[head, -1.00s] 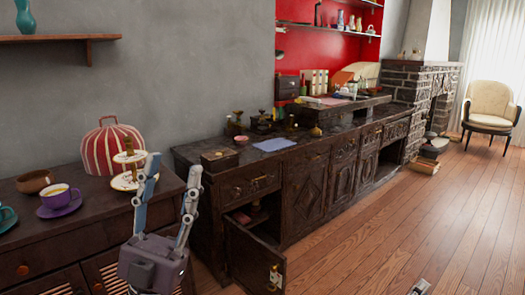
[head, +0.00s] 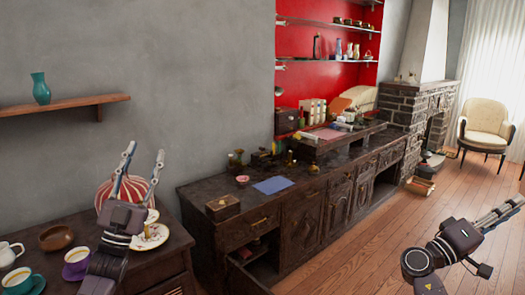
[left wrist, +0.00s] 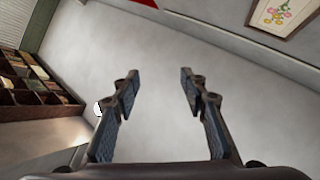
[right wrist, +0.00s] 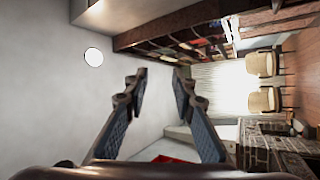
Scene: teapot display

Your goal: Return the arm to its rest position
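My left gripper (head: 142,172) is raised in front of the left cabinet, fingers pointing up. Its fingers stand apart with nothing between them, as the left wrist view (left wrist: 157,90) also shows. Behind it, the red-and-white striped tea cosy (head: 112,188) is partly hidden. My right gripper (head: 508,208) is at the lower right over the wooden floor, fingers pointing up and right. In the right wrist view (right wrist: 158,88) its fingers are apart and empty.
A dark sideboard (head: 330,190) has an open lower door. A shelf with a teal vase (head: 41,88) hangs above. Floor (head: 370,250) is free at right.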

